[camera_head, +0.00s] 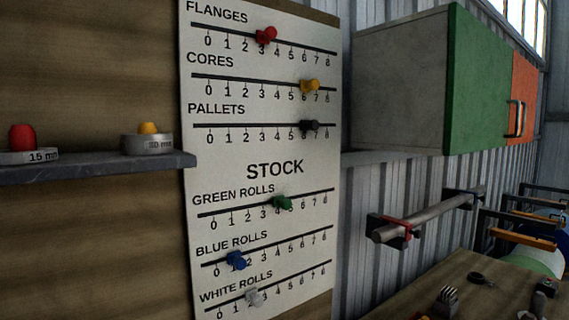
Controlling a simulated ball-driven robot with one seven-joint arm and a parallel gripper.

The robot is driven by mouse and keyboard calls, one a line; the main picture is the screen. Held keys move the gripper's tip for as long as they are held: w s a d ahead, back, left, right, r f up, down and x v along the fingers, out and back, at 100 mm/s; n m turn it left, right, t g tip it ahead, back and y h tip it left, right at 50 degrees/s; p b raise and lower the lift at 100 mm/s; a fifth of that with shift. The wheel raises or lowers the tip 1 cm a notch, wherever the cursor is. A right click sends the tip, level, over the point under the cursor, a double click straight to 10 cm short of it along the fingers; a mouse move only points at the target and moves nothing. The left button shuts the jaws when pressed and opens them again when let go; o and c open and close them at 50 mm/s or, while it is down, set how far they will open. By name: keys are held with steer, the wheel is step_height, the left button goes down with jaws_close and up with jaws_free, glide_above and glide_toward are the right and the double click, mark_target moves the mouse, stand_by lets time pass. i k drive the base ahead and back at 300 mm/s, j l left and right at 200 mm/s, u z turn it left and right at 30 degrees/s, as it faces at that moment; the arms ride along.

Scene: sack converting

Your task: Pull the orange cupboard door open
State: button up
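The orange cupboard door (524,72) is at the upper right, on the front of a wall cupboard with a grey side (405,85). It sits beside a green door (478,85) and looks flush with it, so it appears shut. Dark bar handles (514,118) stand out near the seam between the two doors. The cupboard front is seen at a steep angle. My gripper is not in view.
A stock board (265,165) with coloured pegs fills the middle. A shelf (95,168) with ring weights juts out at the left. Below the cupboard are a metal bar (430,218) on brackets and a wooden bench (405,300) with small tools.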

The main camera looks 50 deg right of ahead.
mark_target(524, 84)
steer(key=z, duration=2.5)
